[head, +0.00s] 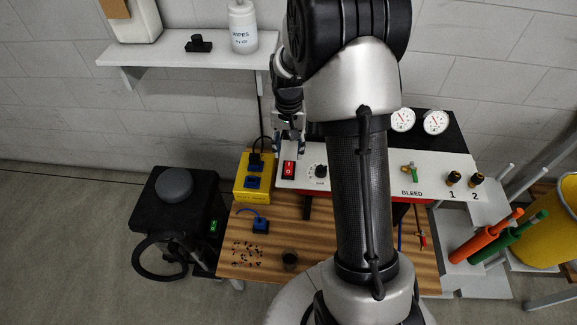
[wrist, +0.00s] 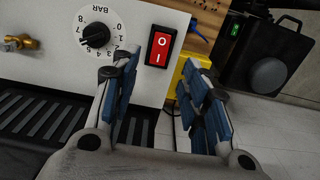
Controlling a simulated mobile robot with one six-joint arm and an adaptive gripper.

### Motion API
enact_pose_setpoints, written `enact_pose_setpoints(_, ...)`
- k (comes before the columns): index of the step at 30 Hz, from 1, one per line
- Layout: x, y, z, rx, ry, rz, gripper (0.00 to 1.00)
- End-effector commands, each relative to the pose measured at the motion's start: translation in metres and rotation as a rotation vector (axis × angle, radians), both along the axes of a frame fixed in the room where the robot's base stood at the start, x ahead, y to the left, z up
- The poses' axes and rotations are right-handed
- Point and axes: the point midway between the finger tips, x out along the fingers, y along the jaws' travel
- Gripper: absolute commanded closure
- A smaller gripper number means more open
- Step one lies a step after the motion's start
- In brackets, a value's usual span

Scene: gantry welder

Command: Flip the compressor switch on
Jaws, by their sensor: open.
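A red rocker switch (head: 288,168) marked O and I sits at the left end of the white front panel (head: 342,178). It also shows in the wrist view (wrist: 160,47), beside a black BAR dial (wrist: 96,35). I cannot tell which side of the rocker is pressed in. My gripper (head: 289,137) is just behind and above the switch in the head view. In the wrist view my gripper (wrist: 163,66) is open and empty, its blue-padded fingers either side of the switch in the picture, with no clear contact.
A yellow socket box (head: 255,178) with blue plugs stands left of the panel. A black unit (head: 176,200) with a green-lit switch (head: 213,226) is on the left. Orange (head: 486,237) and green handles stand at right. A shelf (head: 190,48) hangs above left.

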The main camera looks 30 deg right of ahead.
Motion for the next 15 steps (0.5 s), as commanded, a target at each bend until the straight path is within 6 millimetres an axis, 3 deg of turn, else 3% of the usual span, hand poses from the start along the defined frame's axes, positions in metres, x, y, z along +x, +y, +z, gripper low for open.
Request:
enact_pose_setpoints(1, -0.001, 0.000, -0.016, 0.001, 0.003, 0.000, 0.58)
enact_pose_setpoints(6, -0.001, 0.000, -0.049, 0.001, 0.003, 0.000, 0.58)
enact_pose_setpoints(15, 0.000, 0.000, -0.080, 0.001, 0.001, 0.000, 0.58)
